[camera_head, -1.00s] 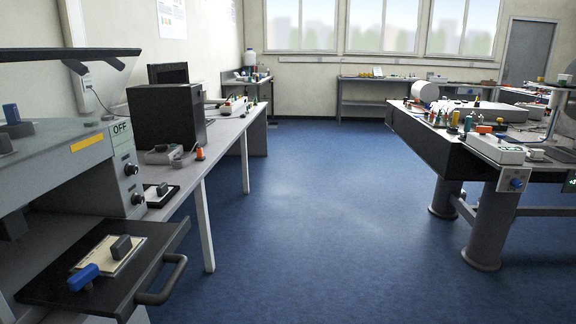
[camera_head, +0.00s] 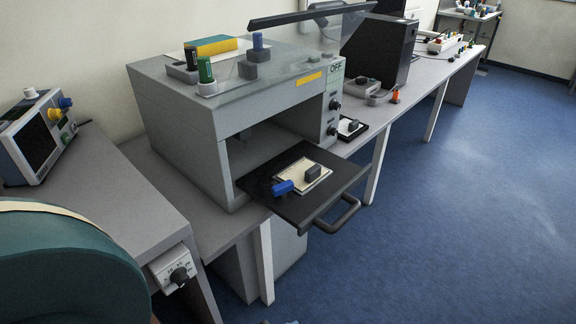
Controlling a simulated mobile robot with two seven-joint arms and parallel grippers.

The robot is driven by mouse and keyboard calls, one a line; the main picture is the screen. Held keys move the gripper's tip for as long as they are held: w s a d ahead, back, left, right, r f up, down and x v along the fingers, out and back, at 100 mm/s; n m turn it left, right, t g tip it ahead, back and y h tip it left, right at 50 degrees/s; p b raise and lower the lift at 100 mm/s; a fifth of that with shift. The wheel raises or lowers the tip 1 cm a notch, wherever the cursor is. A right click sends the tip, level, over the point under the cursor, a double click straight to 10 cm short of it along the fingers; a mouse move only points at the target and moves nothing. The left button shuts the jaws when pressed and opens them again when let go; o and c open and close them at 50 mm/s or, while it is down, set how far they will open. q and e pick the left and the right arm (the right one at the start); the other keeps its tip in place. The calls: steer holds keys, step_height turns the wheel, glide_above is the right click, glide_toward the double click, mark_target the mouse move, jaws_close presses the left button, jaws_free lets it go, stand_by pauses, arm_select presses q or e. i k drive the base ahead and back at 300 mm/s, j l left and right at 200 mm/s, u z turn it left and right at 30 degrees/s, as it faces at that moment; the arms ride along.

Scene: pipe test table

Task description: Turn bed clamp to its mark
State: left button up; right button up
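A grey box-shaped machine (camera_head: 190,115) stands on the bench with its front open. Its black bed (camera_head: 345,176) is pulled out and has a dark bar handle (camera_head: 338,217) at its front. On the bed lies a pale plate (camera_head: 290,174) with a dark block (camera_head: 312,172) on it. A blue lever (camera_head: 283,187), which looks like the bed clamp, lies at the plate's near left side, pointing left. I cannot make out its mark. Neither of my grippers can be made out.
A raised clear lid with a dark edge (camera_head: 305,15) is above the machine. Blue (camera_head: 258,41) and green (camera_head: 205,70) knobs stand on its top. An instrument (camera_head: 35,135) and a teal chair back (camera_head: 65,265) are at left. Blue floor (camera_head: 450,230) is clear at right.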

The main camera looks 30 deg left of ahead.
mark_target(281, 190)
steer(key=u, duration=1.05)
